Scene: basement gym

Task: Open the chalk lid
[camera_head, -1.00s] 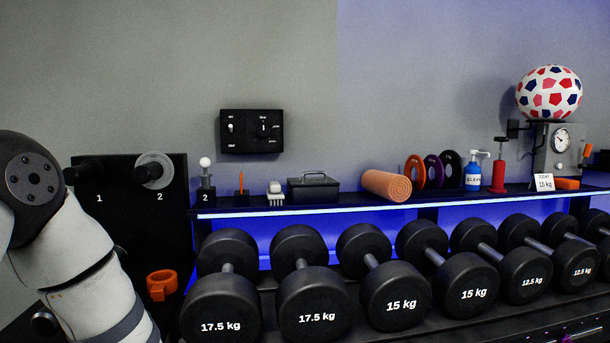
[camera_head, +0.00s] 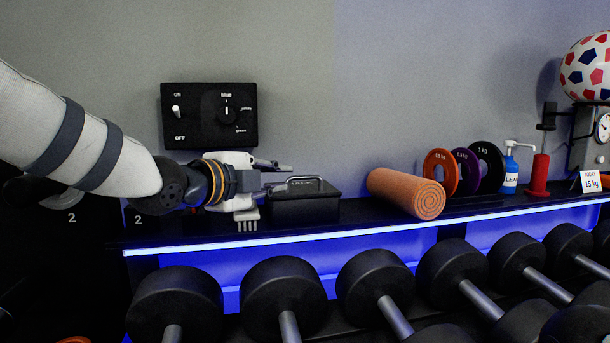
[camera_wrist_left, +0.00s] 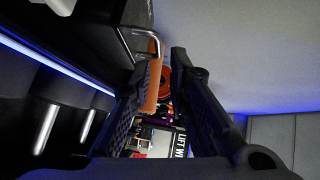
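The chalk box is a dark lidded box (camera_head: 305,207) on the shelf. Its lid is closed and carries a metal bar handle (camera_head: 304,180). In the left wrist view the handle (camera_wrist_left: 148,36) shows at the tip of the left-hand finger, with part of the dark box (camera_wrist_left: 100,30) beside it. My left gripper (camera_head: 284,177) reaches in from the left, level with the lid, its fingertips close to the handle. Its fingers (camera_wrist_left: 164,58) are apart with a clear gap between them. I cannot tell whether a finger touches the handle. My right gripper is not in view.
A brush (camera_head: 246,219) stands beneath my gripper. An orange foam roller (camera_head: 405,193) lies right of the box, with weight plates (camera_head: 488,165) beyond it. A switch panel (camera_head: 209,115) is on the wall above. Dumbbells (camera_head: 283,290) line the rack below.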

